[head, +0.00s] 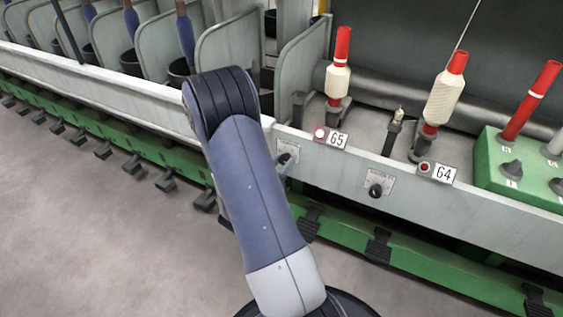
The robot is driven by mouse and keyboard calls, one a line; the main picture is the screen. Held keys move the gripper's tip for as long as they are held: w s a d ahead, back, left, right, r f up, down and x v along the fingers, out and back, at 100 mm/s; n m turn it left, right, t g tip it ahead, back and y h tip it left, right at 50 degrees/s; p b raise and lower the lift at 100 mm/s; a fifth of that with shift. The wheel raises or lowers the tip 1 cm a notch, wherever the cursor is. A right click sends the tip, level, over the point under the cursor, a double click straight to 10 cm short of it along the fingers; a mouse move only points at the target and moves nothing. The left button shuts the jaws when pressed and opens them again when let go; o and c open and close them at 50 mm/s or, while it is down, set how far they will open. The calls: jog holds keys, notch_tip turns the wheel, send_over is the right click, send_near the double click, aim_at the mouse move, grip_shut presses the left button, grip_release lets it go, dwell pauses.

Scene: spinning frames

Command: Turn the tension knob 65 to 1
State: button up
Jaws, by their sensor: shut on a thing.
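The tension knob of position 65 (284,157) is a small dark knob on a light plate (291,147) on the pale front rail, left of the "65" label (338,140). My gripper (287,165) shows only in part beside my forearm, at this knob, and is shut on it. The knob's pointer and scale cannot be read here, as my arm and gripper cover much of them. A second dark knob (376,190) on its own plate sits between the 65 and 64 labels, free of my gripper.
Red-tubed bobbins with cream yarn stand above label 65 (338,82) and label 64 (445,98). A green box (515,185) with dark knobs is at the right. Dark pedals (378,245) stick out along the green lower rail. The grey floor at lower left is clear.

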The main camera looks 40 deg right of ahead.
jog(key=n+p, duration=0.3)
jog(key=n, duration=0.2)
jog(key=shift+s+r, duration=0.1)
jog(key=n+p, duration=0.3)
jog(key=n, duration=0.2)
jog(key=shift+t, duration=0.4)
jog(key=n+p, duration=0.3)
jog(key=n, duration=0.2)
jog(key=shift+s, duration=0.1)
jog(key=shift+n+t+p, duration=0.5)
jog(key=shift+n+p, duration=0.35)
jog(key=shift+n, duration=1.25)
jog(key=o, duration=1)
jog(key=shift+c, duration=0.2)
